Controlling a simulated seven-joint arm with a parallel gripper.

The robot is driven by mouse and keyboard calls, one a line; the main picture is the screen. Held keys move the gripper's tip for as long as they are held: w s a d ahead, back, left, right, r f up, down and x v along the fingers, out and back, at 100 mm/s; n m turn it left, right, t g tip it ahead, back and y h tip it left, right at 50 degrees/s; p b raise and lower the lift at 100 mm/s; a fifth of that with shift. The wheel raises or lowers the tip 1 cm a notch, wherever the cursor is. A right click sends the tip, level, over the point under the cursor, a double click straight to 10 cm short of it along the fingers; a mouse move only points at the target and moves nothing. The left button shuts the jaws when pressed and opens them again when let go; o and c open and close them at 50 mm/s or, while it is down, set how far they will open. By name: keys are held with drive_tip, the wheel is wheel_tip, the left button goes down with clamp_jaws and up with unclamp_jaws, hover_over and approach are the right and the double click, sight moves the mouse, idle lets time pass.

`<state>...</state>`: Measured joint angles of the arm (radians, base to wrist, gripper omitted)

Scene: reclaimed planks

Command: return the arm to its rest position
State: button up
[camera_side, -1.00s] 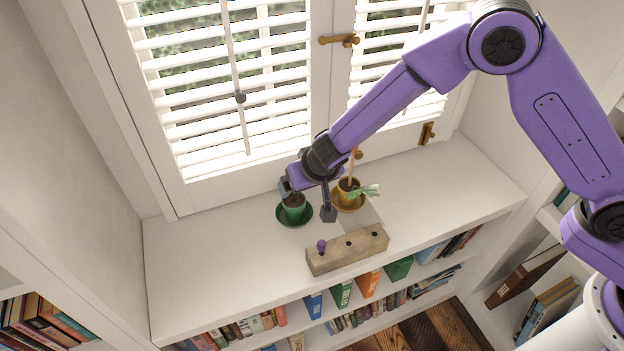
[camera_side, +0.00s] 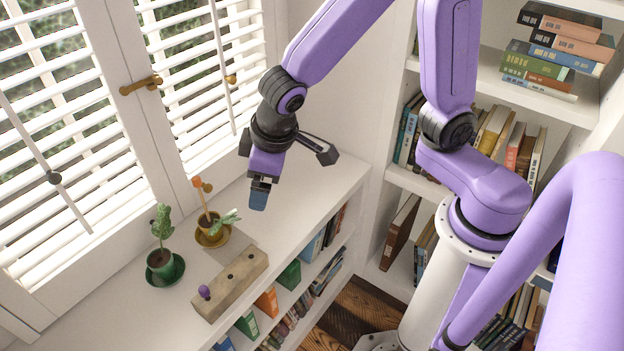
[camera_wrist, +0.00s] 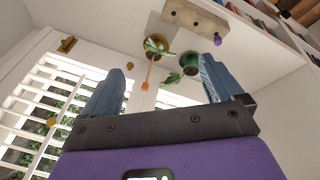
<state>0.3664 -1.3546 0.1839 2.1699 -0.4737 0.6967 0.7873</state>
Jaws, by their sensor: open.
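My gripper (camera_side: 260,197) hangs in the air above the right part of the white ledge, clear of the pots. In the wrist view its two blue-grey fingers (camera_wrist: 163,68) are spread apart with nothing between them. My arm is bent, with its elbow above the top of the side view. A leafy plant (camera_side: 161,228) stands upright in a green pot (camera_side: 160,260) on a green saucer. A yellow pot (camera_side: 209,228) on a yellow saucer holds a leaning plant and an orange-tipped stick (camera_side: 203,199).
A wooden block (camera_side: 236,283) with holes and a purple knob (camera_side: 204,292) lies at the ledge's front. Slatted shutters with a brass handle (camera_side: 141,85) stand behind. Bookshelves stand at right and below the ledge. The ledge's right end (camera_side: 310,180) is bare.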

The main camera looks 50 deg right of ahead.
drive_tip(key=s+d+r+n+g, duration=0.1)
drive_tip(key=s+d+n, duration=0.1)
drive_tip(key=s+d, duration=0.2)
drive_tip(key=s+d+r+n+g, duration=0.1)
drive_tip(key=s+d, duration=0.3)
drive_tip(key=s, duration=0.4)
drive_tip(key=s+d+r+n+g, duration=0.1)
drive_tip(key=s+d+n, duration=0.1)
drive_tip(key=s+d, duration=0.2)
drive_tip(key=shift+s+d+n+g+y, duration=0.15)
drive_tip(key=shift+s+d+n+y, duration=0.05)
drive_tip(key=shift+s, duration=0.25)
drive_tip(key=shift+s+d+n+g+y, duration=0.15)
drive_tip(key=shift+s+n+y, duration=0.05)
drive_tip(key=shift+s, duration=0.25)
drive_tip(key=shift+c, duration=0.3)
drive_tip(key=shift+s+d, duration=0.25)
drive_tip(key=shift+s, duration=0.1)
drive_tip(key=shift+c, duration=0.3)
